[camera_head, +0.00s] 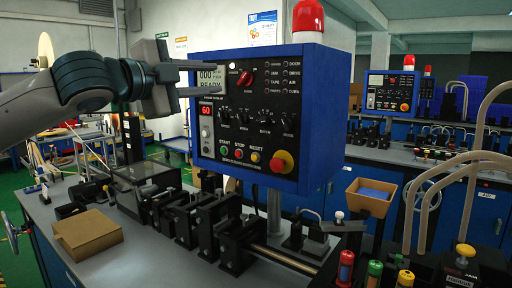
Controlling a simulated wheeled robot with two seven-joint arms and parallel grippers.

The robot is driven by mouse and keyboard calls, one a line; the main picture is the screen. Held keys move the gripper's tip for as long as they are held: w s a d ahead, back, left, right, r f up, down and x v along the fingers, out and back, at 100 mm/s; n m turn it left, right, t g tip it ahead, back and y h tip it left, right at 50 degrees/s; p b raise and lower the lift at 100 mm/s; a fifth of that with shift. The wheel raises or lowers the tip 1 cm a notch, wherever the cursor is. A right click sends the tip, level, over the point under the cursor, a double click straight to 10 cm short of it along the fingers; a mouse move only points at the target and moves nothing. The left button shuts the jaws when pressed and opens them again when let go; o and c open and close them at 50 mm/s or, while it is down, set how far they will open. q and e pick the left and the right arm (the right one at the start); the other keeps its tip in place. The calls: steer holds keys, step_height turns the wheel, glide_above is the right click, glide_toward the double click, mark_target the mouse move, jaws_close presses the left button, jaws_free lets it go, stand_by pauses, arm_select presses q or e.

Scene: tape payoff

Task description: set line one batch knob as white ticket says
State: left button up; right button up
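My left gripper (207,79) is at the upper left of a blue control box. Its two fingers are apart with nothing between them, in front of the box's display, partly hiding it. A row of several black knobs (265,115) crosses the middle of the panel, with labels too small to read surely, so I cannot tell which is the batch knob or its setting. I cannot make out a white ticket. My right gripper is not in view.
A larger red knob (245,78) and red emergency button (281,162) are on the panel. Below it, black tape stations (200,215) line the bench. A cardboard box (88,236) lies left, a brown bin (369,198) right. A similar blue panel (390,92) stands behind.

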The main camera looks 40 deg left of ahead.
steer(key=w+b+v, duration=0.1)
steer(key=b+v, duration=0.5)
steer(key=b, duration=0.4)
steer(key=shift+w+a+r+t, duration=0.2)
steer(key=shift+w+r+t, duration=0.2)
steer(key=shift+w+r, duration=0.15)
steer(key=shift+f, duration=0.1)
